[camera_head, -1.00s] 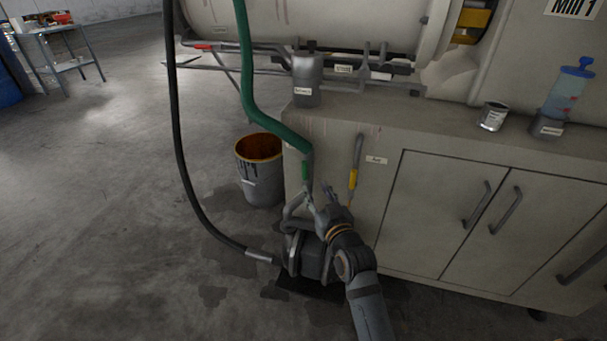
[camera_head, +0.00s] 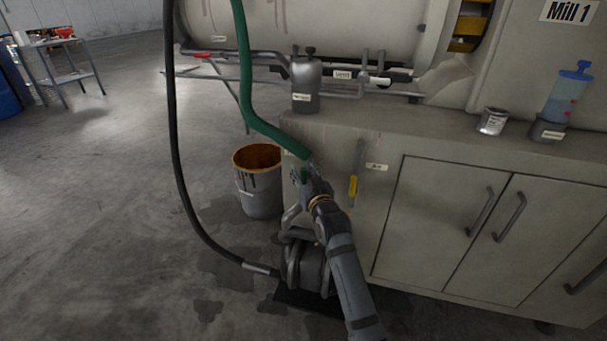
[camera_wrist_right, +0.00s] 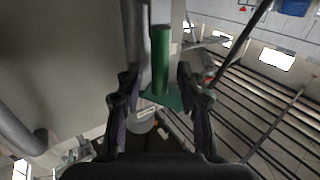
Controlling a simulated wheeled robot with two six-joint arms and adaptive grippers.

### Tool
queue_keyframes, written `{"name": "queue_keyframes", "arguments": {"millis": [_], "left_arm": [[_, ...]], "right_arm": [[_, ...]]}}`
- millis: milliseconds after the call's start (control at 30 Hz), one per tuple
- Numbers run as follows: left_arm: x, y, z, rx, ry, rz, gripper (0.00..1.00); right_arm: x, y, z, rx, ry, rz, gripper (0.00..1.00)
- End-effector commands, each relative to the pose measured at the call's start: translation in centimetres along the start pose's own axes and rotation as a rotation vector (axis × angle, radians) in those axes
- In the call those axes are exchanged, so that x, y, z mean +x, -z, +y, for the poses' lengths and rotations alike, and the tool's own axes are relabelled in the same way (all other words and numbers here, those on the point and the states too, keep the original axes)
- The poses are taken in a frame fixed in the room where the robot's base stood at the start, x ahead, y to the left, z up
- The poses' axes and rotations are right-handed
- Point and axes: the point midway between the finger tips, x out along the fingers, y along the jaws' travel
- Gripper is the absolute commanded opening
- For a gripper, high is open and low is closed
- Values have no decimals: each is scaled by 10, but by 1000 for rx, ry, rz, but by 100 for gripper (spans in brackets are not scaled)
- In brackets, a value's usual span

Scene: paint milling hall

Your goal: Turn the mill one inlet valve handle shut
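The green valve handle (camera_head: 303,175) is at the left front corner of the mill cabinet, just below the end of the green hose. My right gripper (camera_head: 306,177) is at this handle and partly hides it. In the right wrist view, the green handle (camera_wrist_right: 161,60) lies between the two spread fingers of the gripper (camera_wrist_right: 158,78). I see a gap on both sides, so it does not look gripped. The valve body is mostly hidden in the head view. The "Mill 1" sign (camera_head: 570,12) is on the machine. My left gripper is not in view.
The green hose (camera_head: 246,90) hangs close above my right gripper. A yellow handle (camera_head: 353,188) is just right of it on the cabinet (camera_head: 420,215). A pump (camera_head: 305,268) with a black hose (camera_head: 184,190) is below. A bucket (camera_head: 260,190) stands left on wet floor.

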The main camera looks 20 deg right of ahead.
Motion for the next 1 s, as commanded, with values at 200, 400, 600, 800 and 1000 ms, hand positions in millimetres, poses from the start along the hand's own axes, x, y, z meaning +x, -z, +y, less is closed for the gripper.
{"name": "queue_keyframes", "arguments": {"millis": [200,400,600,800,1000], "left_arm": [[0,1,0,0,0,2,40],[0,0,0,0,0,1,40],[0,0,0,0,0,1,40],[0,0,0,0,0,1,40],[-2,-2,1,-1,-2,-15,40]], "right_arm": [[0,0,0,0,0,-1,36],[0,0,0,0,0,-1,9],[0,0,0,0,0,-1,0],[0,0,0,0,0,-1,0],[0,0,0,-3,0,-4,0]]}}
